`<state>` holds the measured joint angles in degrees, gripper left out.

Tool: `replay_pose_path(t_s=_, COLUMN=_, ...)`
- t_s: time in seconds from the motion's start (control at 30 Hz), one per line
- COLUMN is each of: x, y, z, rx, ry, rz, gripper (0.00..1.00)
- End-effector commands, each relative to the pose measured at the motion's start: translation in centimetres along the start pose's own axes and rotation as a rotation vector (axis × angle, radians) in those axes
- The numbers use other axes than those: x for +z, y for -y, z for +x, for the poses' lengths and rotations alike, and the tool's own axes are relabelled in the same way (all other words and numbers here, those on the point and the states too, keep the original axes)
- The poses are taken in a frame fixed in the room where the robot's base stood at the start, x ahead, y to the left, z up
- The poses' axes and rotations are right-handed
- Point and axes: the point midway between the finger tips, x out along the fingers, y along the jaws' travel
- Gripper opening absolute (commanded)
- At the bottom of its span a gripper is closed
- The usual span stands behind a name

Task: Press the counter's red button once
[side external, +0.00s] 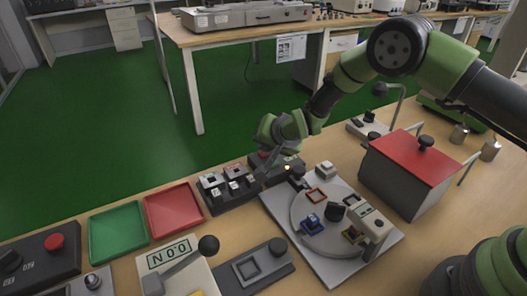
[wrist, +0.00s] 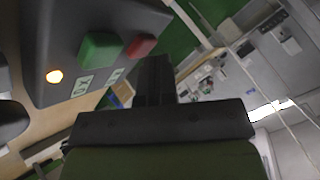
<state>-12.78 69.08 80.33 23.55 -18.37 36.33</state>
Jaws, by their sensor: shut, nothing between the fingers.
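A dark control box with a lit lamp (wrist: 54,76) fills the upper left of the wrist view. It carries a red button (wrist: 141,46) beside a green button (wrist: 100,47), with small white labels. In the side view the dark box (side external: 256,160) is partly hidden behind my gripper (side external: 269,172). My gripper is shut and empty, pointing down at this box. Its fingertips (wrist: 155,60) appear just beside the red button in the wrist view; I cannot tell whether they touch it. No counter display is readable on this box.
A switch block (side external: 228,192) stands left of the box, with a red tray (side external: 173,210) and green tray (side external: 117,232) beyond. A round turntable (side external: 330,215) with small parts and a red-lidded box (side external: 414,155) stand right. Another red button (side external: 54,242) is at far left.

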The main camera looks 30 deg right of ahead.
Motion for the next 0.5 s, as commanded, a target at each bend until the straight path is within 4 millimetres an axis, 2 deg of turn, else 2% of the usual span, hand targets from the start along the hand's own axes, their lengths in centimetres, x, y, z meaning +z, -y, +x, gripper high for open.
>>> replay_pose_path(t_s=0.5, x=-0.7, y=0.8, z=-1.1, rx=0.001, ry=0.001, rz=0.0, gripper=0.0)
